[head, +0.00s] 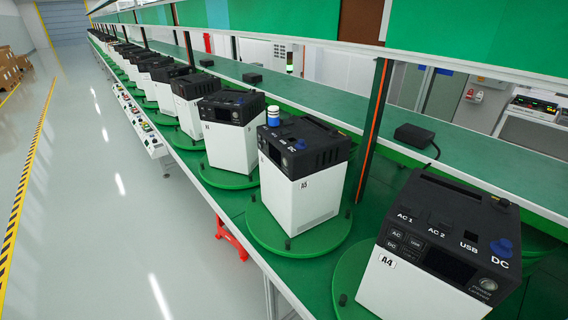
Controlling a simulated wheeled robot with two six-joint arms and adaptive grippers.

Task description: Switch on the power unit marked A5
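The power unit marked A5 (301,172) stands upright on a green round turntable (262,229), in the middle of the head view. It has a white body, a black top and a black front panel, and its A5 label is on the white side facing me. Neither of my grippers is in view.
The unit marked A4 (420,285) stands close at the lower right, its display dark. Several similar units recede along the green bench to the upper left. A black box (413,135) sits on the rear shelf. A red bracket (231,238) is below the bench edge.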

